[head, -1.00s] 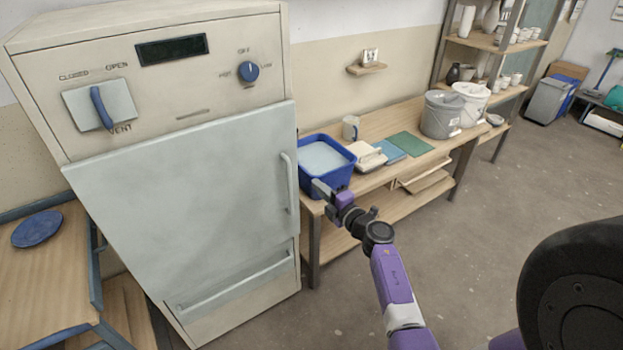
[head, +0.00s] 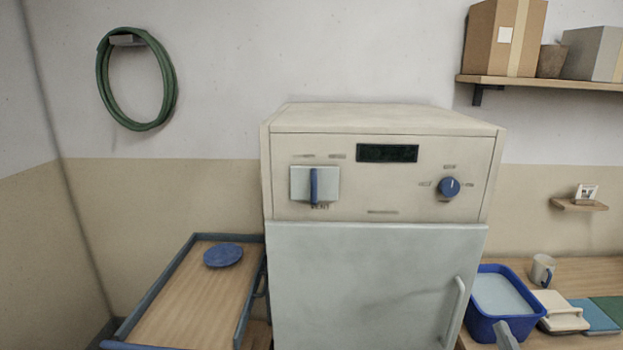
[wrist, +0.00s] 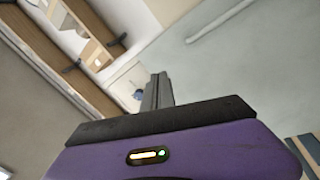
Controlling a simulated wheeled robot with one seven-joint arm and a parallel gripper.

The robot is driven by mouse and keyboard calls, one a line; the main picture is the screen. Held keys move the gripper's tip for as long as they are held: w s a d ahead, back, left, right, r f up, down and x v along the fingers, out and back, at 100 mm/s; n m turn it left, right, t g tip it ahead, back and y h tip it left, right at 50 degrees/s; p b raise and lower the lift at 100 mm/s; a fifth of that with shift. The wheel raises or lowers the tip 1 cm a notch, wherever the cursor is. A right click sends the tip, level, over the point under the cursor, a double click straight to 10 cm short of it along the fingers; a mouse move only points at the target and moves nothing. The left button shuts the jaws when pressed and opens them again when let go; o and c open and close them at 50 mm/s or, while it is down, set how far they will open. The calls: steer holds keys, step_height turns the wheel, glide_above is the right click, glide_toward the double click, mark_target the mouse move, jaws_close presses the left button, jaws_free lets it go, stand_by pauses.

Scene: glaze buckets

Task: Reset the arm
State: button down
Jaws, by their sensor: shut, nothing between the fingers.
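In the head view only the grey fingertip of my gripper (head: 507,336) shows at the bottom edge, in front of the blue tub (head: 484,318). The rest of my arm is out of that view. In the wrist view the grey fingers of my gripper (wrist: 158,91) are together, with nothing between them, above the purple gripper body. I cannot tell from the head view how far the fingertip is from the tub.
A cream kiln-like cabinet (head: 372,290) with a blue vent lever (head: 314,186) and blue knob (head: 449,187) stands in the middle. A cart (head: 180,305) with a blue plate (head: 223,255) is left of it. A mug (head: 542,268) stands behind the tub's right side.

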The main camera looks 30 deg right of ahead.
steer(key=s+a+m+y, duration=0.2)
steer(key=s+a+m, duration=0.1)
steer(key=a, duration=0.9)
steer(key=s+a+m+y, duration=0.2)
steer(key=s+a+m, duration=0.15)
steer(key=a, duration=0.85)
steer(key=s+a+g+y, duration=0.2)
steer(key=s+a+y, duration=0.6)
steer(key=s+a, duration=0.5)
steer(key=shift+a+r+n, duration=0.2)
steer(key=shift+a+n, duration=0.15)
steer(key=shift+a, duration=0.65)
